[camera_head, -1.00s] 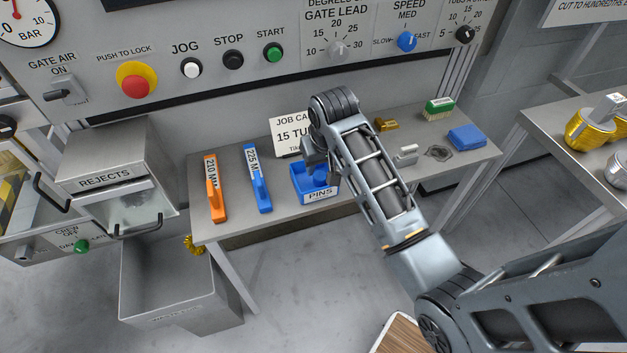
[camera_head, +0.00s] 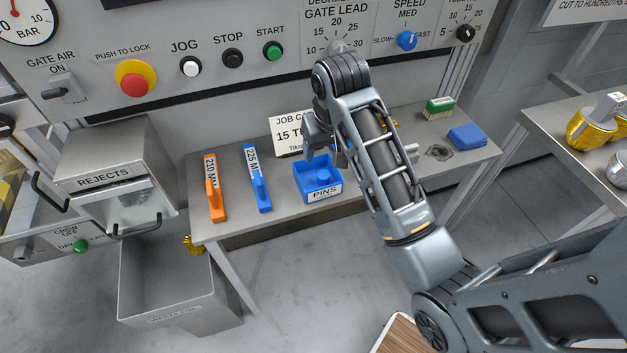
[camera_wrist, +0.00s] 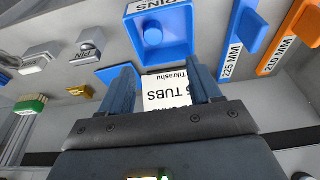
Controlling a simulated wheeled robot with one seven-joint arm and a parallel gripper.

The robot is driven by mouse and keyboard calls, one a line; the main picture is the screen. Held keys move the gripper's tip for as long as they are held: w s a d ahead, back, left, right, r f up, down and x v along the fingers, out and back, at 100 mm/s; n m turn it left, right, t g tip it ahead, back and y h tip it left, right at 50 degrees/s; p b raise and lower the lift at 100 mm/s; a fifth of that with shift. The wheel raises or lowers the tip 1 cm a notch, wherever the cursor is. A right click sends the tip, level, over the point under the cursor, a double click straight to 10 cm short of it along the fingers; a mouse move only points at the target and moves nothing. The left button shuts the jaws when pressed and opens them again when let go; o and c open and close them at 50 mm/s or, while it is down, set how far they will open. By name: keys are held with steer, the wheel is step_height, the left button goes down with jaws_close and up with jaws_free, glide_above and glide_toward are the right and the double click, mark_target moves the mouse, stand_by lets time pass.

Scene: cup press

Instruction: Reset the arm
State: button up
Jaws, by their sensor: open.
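My gripper (camera_head: 325,150) is above the back of the bench, just over the blue pins tray (camera_head: 318,182). In the wrist view my gripper (camera_wrist: 160,85) has its two fingers apart with nothing between them; the white job card (camera_wrist: 166,92) shows beyond the gap. The blue pins tray (camera_wrist: 160,32) lies past the fingertips, with a round blue post inside. In the head view the job card (camera_head: 290,133) stands behind the tray, partly covered by my arm.
An orange 210 mm tool (camera_head: 214,190) and a blue 225 mm tool (camera_head: 257,180) lie left of the tray. A green brush (camera_head: 438,108) and blue cloth (camera_head: 467,136) are at right. The control panel (camera_head: 225,30) rises behind; the reject box (camera_head: 110,165) is at left.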

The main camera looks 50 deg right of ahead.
steer(key=shift+s+r, duration=0.1)
steer(key=shift+r, duration=0.25)
steer(key=s+a+f+n+t, duration=0.3)
steer(key=s+a+f+t, duration=0.35)
steer(key=s+a, duration=0.65)
steer(key=s+a+r+n+t, duration=0.2)
steer(key=s+a+r+t, duration=0.1)
steer(key=s+r, duration=0.4)
steer(key=s+a+r+n+t+y, duration=0.1)
steer(key=s+a+r+t, duration=0.2)
steer(key=s+r, duration=0.4)
steer(key=shift+s+a+r+n+y+b, duration=0.3)
steer(key=shift+s+n+b, duration=0.15)
steer(key=shift+s, duration=0.2)
